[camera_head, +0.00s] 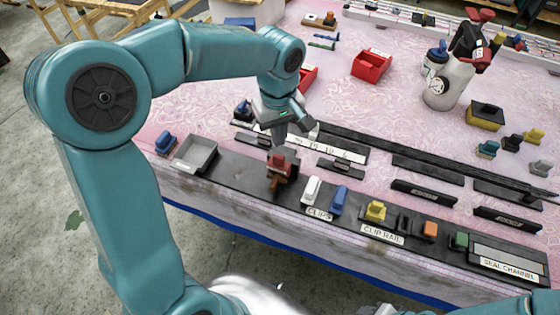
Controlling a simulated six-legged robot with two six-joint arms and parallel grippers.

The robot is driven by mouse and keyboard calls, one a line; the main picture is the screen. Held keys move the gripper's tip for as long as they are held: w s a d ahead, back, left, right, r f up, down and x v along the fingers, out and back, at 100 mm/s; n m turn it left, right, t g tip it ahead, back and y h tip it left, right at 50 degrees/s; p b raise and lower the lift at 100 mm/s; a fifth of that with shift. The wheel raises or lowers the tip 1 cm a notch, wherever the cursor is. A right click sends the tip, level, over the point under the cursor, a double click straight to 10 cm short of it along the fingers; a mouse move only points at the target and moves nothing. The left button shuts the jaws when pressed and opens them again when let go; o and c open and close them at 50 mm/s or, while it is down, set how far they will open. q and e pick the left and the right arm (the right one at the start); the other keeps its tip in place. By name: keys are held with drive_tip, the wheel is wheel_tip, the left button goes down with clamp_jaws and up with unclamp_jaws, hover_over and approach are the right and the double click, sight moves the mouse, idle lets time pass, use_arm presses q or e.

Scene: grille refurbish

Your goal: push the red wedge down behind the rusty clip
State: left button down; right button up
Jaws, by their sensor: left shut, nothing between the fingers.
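The red wedge (279,161) sits at the clip rail near the table's front edge, left of the white and blue clips. The rusty brown clip (275,182) is just below it in the picture, on the dark rail. The wedge seems to stand against the clip's back, but I cannot tell how deep it sits. My left gripper (279,139) is shut and empty, pointing down just above the wedge. I cannot tell whether its tips touch the wedge. My right gripper is out of view.
A grey tray (195,153) and a blue clip (165,143) are to the left. White (312,189), blue (339,200) and yellow (375,211) clips stand along the rail to the right.

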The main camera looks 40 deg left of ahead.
sight(279, 156)
use_arm(q)
drive_tip(key=shift+f, duration=0.1)
idle(0.4)
drive_tip(key=shift+f+b, duration=1.6)
drive_tip(key=shift+f, duration=0.2)
drive_tip(key=shift+f, duration=0.15)
drive_tip(key=shift+f+b, duration=1.7)
drive_tip(key=shift+f, duration=0.3)
drive_tip(key=shift+r, duration=0.2)
wheel_tip(279, 156, up, 8)
drive_tip(key=p, duration=0.6)
drive_tip(key=shift+p, duration=0.35)
drive_tip(key=shift+f, duration=0.1)
